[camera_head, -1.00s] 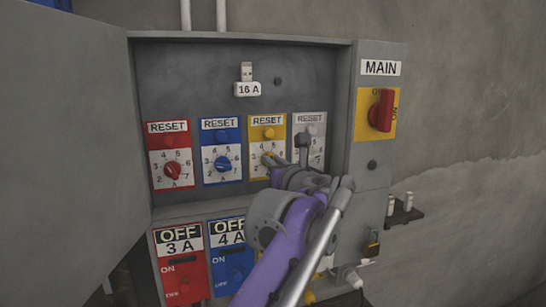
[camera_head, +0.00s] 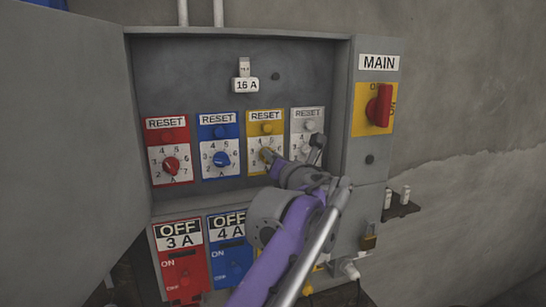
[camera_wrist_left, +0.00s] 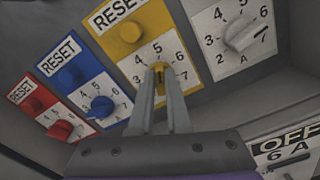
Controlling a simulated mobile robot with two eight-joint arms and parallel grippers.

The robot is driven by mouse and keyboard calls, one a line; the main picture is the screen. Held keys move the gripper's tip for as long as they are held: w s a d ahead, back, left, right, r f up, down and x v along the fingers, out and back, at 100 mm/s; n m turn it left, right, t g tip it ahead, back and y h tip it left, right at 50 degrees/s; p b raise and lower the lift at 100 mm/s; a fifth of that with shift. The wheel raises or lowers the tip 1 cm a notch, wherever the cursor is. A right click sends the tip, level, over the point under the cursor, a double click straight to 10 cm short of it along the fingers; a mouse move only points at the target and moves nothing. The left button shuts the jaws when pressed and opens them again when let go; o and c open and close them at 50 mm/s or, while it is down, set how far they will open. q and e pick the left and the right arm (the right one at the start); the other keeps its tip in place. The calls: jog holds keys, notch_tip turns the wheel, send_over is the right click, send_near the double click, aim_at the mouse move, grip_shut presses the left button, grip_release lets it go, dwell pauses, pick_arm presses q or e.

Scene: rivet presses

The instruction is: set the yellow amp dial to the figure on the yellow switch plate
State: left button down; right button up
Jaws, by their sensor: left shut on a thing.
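The yellow amp dial (camera_head: 265,153) sits on its white scale under a yellow RESET plate, third in a row of dials inside the open cabinet. My right gripper is out of view.
The red dial (camera_head: 171,165), blue dial (camera_head: 221,159) and white dial (camera_wrist_left: 240,36) stand beside it. Below are the red 3 A plate (camera_head: 182,265), the blue 4 A plate (camera_head: 232,262) and a white 6 A plate (camera_wrist_left: 285,155). The cabinet door (camera_head: 70,150) stands open at left.

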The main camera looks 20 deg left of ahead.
pick_arm(q)
jog(key=c, duration=0.9)
grip_release()
jog(key=shift+b+v, duration=0.65)
jog(key=shift+v, duration=4.8)
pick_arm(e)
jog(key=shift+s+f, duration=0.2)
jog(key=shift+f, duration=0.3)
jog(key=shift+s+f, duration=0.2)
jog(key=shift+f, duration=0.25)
